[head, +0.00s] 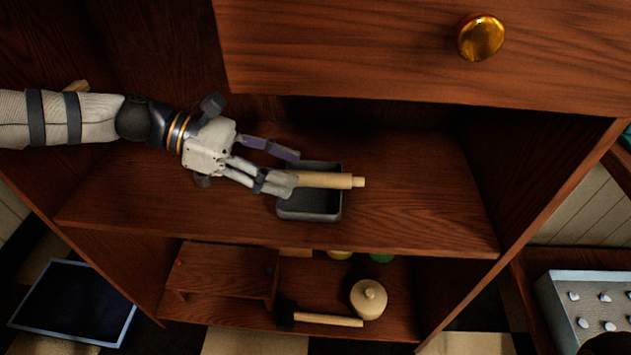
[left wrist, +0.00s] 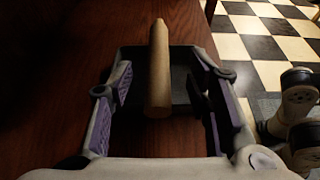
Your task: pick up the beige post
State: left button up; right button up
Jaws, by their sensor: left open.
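The beige post (head: 325,181) is a light wooden rod with a narrower tip at its right end. It lies across a small dark tray (head: 311,215) on the shelf, its right end reaching past the rim. My left gripper (head: 291,169) comes in from the left and is open at the post's left end. In the left wrist view the post (left wrist: 159,65) runs lengthwise between the two spread fingers (left wrist: 160,85), with gaps on both sides. In the head view the near finger overlaps the post's left end.
The shelf (head: 420,205) is clear right of the tray. A drawer with a gold knob (head: 481,38) overhangs it. On the lower shelf are a wooden stand (head: 225,270), a hammer (head: 325,319) and a lidded pot (head: 369,299). Side panels bound the shelf.

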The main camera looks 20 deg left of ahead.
aim_at(299, 172)
pick_arm(q)
jog(key=b+x, duration=0.1)
jog(key=x, duration=0.3)
jog(key=shift+w+f, duration=0.1)
jog(key=shift+f, duration=0.05)
jog(key=shift+a, duration=0.1)
grip_shut()
